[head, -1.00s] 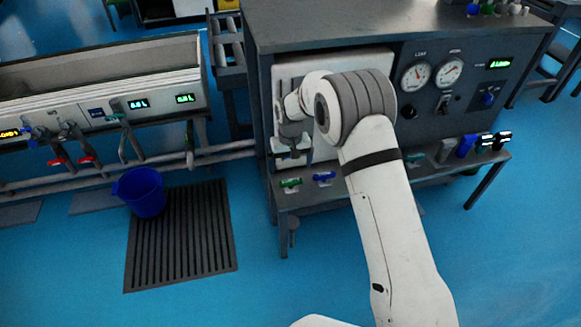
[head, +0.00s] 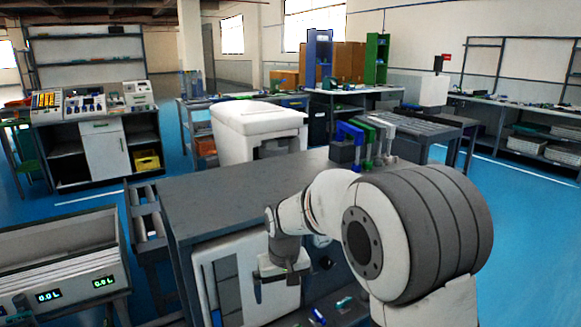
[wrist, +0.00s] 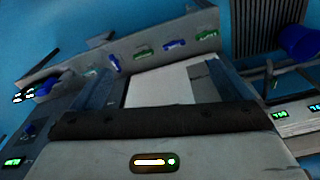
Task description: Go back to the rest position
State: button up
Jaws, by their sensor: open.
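My gripper (head: 273,288) hangs in front of the grey test bench (head: 240,197), near its white front panel (head: 232,280), in the head view. In the wrist view my gripper (wrist: 162,85) has its two dark fingers spread wide apart, with nothing held between them. The white panel (wrist: 160,84) shows beyond the gap between the fingers. My white and grey arm covers the right part of the bench front in the head view.
Blue and green clamps (head: 350,132) stand on the bench's back edge. The wrist view shows green and blue handles (wrist: 174,44), a floor grate (wrist: 268,22) and a blue bucket (wrist: 301,42).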

jog(key=s+d+r+m+p, duration=0.1)
jog(key=s+d+r+p, duration=0.3)
jog(key=s+d+r, duration=0.3)
jog(key=s+d+r+m+p, duration=0.1)
jog(key=s+d+r+p, duration=0.25)
jog(key=r, duration=0.45)
jog(key=s+d+r+p, duration=0.2)
jog(key=s+d, duration=0.1)
jog(key=s, duration=0.3)
jog(key=s+d+r+m+t+p, duration=0.1)
jog(key=s+d+r+p, duration=0.2)
jog(key=s, duration=0.3)
jog(key=shift+s+d+r+m+t, duration=0.25)
jog(key=shift+s+r+m+t, duration=0.05)
jog(key=shift+r, duration=0.05)
